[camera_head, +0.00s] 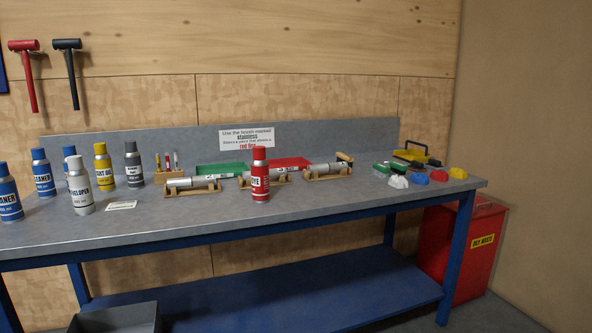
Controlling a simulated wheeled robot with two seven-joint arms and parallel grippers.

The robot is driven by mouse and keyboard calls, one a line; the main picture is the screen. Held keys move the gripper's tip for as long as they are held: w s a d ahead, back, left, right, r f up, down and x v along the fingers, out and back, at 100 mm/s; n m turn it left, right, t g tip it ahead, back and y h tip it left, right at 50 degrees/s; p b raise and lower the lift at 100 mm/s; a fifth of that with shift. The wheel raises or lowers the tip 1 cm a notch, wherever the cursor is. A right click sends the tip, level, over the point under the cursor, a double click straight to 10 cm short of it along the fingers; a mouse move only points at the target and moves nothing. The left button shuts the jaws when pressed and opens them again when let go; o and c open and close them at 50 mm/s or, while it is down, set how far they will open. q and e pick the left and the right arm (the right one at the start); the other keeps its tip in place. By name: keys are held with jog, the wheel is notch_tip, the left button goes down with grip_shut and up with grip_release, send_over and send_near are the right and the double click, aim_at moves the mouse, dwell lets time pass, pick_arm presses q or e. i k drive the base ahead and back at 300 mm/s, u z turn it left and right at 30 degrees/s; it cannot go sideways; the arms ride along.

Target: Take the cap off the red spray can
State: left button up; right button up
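The red spray can (260,183) stands upright near the middle of the grey workbench top (330,208). Its label reads in part "DYE". Its red cap (259,153) sits on top of the can. Neither of my grippers shows in the head view, so nothing of mine is seen touching the can.
Metal tubes on wooden cradles (192,185) lie behind the can. A silver can (80,186), a yellow can (104,168) and several others stand at left. Crumpled cloths (398,181) lie at right. A red bin (462,245) stands by the bench. The bench front around the can is clear.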

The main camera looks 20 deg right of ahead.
aim_at(259, 152)
jog(key=z, duration=0.75)
jog(key=i, duration=0.95)
jog(key=z, duration=0.5)
jog(key=i, duration=1.1)
jog(key=u, duration=0.9)
jog(key=i, duration=0.55)
jog(key=u, duration=0.45)
